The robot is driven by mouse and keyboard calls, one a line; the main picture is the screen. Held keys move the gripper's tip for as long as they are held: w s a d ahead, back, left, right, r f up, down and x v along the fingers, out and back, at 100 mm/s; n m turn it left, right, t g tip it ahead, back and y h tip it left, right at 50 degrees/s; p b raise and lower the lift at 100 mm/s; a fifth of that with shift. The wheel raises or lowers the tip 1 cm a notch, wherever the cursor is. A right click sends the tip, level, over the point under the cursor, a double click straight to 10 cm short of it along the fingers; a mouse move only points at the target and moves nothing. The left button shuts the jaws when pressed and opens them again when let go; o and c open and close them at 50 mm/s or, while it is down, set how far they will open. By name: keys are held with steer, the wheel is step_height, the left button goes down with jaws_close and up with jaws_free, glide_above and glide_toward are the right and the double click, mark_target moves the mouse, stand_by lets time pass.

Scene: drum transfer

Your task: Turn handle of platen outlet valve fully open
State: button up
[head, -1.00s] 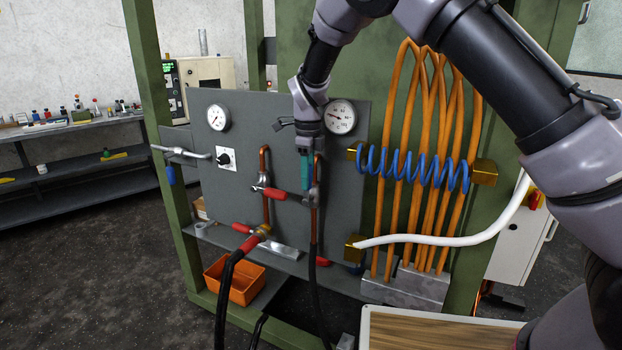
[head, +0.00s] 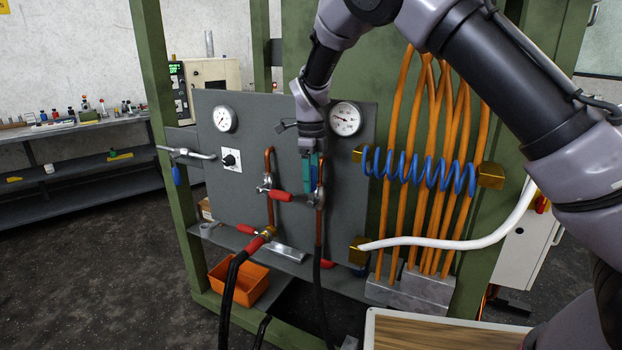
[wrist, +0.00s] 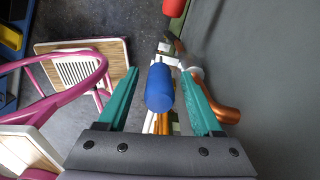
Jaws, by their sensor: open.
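My gripper (head: 312,172) points down in front of the grey panel (head: 245,180), at the right copper pipe and its valve (head: 319,197). In the wrist view its two green fingers (wrist: 163,101) are open, with a blue cylindrical handle grip (wrist: 160,88) between them and a visible gap on each side. The fingers hide this grip in the head view. A red handle (head: 281,195) lies roughly level between the left pipe's valve (head: 265,184) and the right one. No label shows which valve is the platen outlet valve.
Two gauges (head: 225,119) (head: 346,119) sit above on the panel. A grey lever (head: 190,154) is at the left. Orange hoses and a blue coil (head: 420,170) stand close on the right. A black hose (head: 232,285) and an orange bin (head: 250,284) are below.

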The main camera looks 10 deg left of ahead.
step_height(320, 180, up, 11)
steer(key=shift+a+f, duration=0.1)
stand_by(0.3)
